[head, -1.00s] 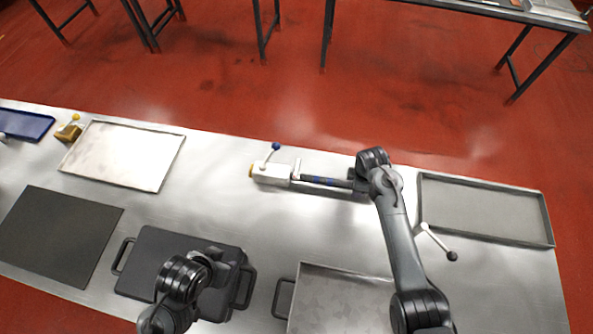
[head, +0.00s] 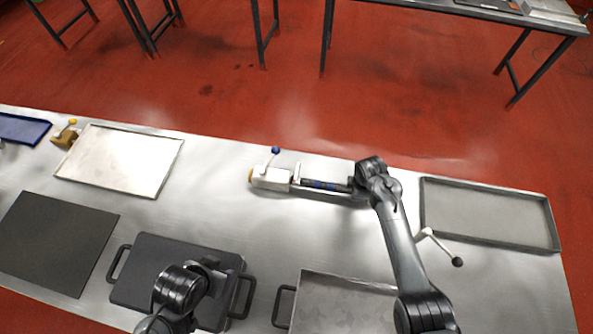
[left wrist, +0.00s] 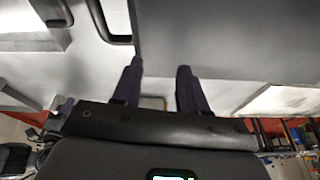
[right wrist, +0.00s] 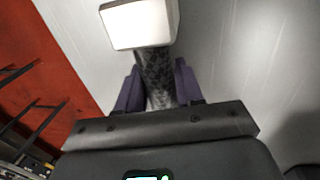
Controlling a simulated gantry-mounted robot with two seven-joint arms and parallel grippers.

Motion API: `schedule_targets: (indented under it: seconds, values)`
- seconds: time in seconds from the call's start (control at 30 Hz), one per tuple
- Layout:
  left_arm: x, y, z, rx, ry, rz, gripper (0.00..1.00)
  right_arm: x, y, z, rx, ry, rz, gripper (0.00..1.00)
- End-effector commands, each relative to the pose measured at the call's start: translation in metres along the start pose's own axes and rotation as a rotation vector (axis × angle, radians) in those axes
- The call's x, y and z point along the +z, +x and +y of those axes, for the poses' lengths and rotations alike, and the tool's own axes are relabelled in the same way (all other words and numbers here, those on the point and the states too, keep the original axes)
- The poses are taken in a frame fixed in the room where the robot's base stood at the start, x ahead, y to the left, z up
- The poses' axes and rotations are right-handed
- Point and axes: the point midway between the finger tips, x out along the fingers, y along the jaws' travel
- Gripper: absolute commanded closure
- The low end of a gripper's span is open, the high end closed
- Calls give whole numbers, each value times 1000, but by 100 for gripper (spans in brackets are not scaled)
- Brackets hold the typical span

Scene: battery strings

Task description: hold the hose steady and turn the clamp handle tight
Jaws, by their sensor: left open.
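The hose is dark and patterned in the right wrist view (right wrist: 157,78), with its end at a white block of the clamp (right wrist: 138,24). My right gripper (head: 320,185) has its fingers against both sides of the hose, close to the clamp. In the head view the clamp (head: 271,179) is a pale block on the bench, with an upright lever handle (head: 275,151) tipped by a blue ball. My left gripper (left wrist: 158,68) is open and empty, away from the clamp, over the near side of the bench by a black handled tray.
A brass clamp with a yellow ball (head: 66,137) stands far left beside a pale tray (head: 125,160). A dark mat (head: 55,240), black handled tray (head: 170,248) and grey tray (head: 488,212) lie on the bench. A black-ball lever (head: 456,261) stands by my right arm. Bench between them is bare.

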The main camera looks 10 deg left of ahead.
Motion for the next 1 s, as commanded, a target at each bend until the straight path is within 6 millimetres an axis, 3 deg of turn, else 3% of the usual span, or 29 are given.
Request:
schedule_targets:
  seconds: [0.03, 0.17, 1.0]
  values:
    - [0, 0, 1, 2, -2, 0, 57, 0, 0, 0, 0, 0, 0, 82]
    - [0, 0, 2, 6, -7, 1, 57, 0, 0, 0, 0, 0, 0, 100]
    - [0, -1, -1, -3, 4, -1, 57, 0, 3, 0, 2, 1, 1, 100]
